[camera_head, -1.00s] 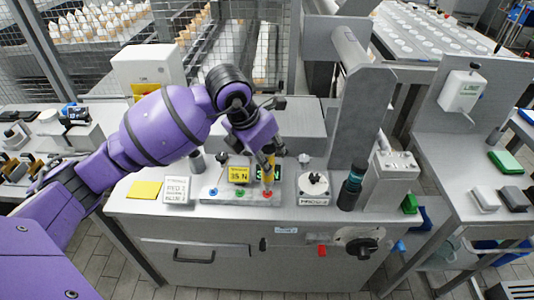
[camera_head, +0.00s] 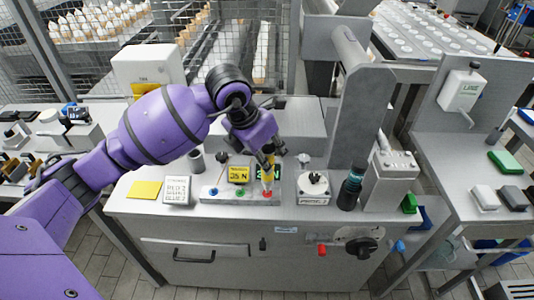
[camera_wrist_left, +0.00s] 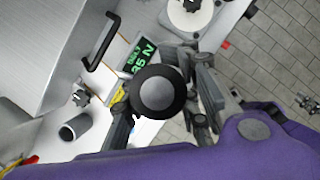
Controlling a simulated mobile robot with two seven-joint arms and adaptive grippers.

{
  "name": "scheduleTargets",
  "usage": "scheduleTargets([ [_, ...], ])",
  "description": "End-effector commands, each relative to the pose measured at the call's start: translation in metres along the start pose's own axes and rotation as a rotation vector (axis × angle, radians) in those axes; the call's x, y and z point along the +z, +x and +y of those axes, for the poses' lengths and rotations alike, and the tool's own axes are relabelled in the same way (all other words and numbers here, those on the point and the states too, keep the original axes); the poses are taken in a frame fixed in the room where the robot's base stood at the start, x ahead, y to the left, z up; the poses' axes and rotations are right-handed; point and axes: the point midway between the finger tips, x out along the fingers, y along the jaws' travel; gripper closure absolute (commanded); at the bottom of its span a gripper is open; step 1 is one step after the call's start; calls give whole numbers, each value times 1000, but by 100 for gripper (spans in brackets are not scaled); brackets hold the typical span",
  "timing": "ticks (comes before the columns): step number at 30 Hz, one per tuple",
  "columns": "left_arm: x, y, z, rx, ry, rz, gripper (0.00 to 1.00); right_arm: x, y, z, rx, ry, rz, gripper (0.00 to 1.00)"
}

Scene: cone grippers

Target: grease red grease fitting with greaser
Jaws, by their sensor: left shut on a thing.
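My left gripper (camera_head: 268,147) is shut on the greaser (camera_head: 268,177), a slim yellow tool held nearly upright. In the left wrist view the greaser's round black cap (camera_wrist_left: 158,92) sits between the fingers. Its lower end is at the red grease fitting (camera_head: 267,194), at the right end of a grey block (camera_head: 227,198) on the bench. I cannot tell if the tip touches the fitting. A blue fitting (camera_head: 213,192) and a green fitting (camera_head: 240,193) sit to its left on the same block. My right gripper is not in view.
A white label block (camera_head: 178,191) and a yellow pad (camera_head: 145,190) lie left. A round-topped device (camera_head: 313,186) and a dark bottle (camera_head: 351,186) stand right. A grey upright (camera_head: 358,125) rises behind them.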

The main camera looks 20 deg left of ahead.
Motion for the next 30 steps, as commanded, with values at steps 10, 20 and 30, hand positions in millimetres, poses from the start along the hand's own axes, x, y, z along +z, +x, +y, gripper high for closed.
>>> scheduleTargets([
  [10,1,-1,0,1,0,-2,100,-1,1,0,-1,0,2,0],
  [20,-1,2,0,1,0,-1,100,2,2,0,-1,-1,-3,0],
  [30,-3,7,0,1,0,-1,100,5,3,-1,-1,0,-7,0],
])
